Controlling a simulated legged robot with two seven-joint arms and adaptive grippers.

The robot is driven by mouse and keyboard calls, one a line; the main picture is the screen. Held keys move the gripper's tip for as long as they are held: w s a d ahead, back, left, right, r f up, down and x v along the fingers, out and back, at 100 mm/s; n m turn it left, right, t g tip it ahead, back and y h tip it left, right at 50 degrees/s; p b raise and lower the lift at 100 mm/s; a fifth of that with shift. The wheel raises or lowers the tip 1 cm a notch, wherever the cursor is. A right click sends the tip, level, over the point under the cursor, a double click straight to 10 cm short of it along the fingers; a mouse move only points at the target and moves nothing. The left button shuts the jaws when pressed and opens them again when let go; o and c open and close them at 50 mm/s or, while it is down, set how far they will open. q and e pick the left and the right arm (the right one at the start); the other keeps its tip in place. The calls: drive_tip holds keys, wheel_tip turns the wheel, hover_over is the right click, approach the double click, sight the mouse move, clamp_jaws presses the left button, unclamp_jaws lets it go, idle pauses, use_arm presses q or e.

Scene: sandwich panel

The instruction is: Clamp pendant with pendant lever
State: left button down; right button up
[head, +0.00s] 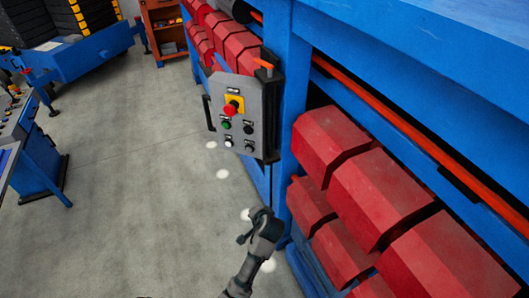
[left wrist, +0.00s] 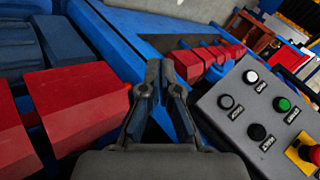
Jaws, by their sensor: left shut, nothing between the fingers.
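The pendant (head: 240,140) is a grey control box with a red emergency button on yellow and green, white and black buttons. It is on the blue machine's side, at the head view's centre; its button face also fills the right of the left wrist view (left wrist: 240,120). The pendant lever (head: 263,63) is a small orange handle at its top edge. My left gripper (head: 258,213) is below the pendant and apart from it. In the left wrist view its fingers (left wrist: 160,72) are shut and empty, left of the pendant. My right gripper is not in view.
Red angular blocks (head: 387,192) fill the machine's racks right of and behind the pendant. A blue frame post (head: 290,95) stands just right of it. Grey floor (head: 130,180) is clear to the left, with blue equipment (head: 45,150) at the far left.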

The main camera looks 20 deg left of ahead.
use_arm(q)
drive_tip(key=s+d+f+n+g+h, duration=0.1)
drive_tip(key=s+d+f+h, duration=0.15)
drive_tip(key=s+f, duration=0.7)
drive_tip(key=s+d+f+g+h, duration=0.15)
drive_tip(key=s+f+h, duration=0.35)
drive_tip(key=s, duration=0.8)
drive_tip(key=s+f+g+b, duration=0.1)
drive_tip(key=s+f, duration=0.2)
drive_tip(key=f, duration=1)
drive_tip(key=s+f+g+b, duration=0.1)
drive_tip(key=s+f, duration=0.2)
drive_tip(key=f, duration=0.9)
drive_tip(key=s+a+f+b, duration=0.1)
drive_tip(key=s+a+f, duration=0.1)
drive_tip(key=s+f, duration=1.4)
drive_tip(key=shift+s+a+f+g+y, duration=0.2)
drive_tip(key=shift+s+a+g+y, duration=0.2)
drive_tip(key=shift+s, duration=0.1)
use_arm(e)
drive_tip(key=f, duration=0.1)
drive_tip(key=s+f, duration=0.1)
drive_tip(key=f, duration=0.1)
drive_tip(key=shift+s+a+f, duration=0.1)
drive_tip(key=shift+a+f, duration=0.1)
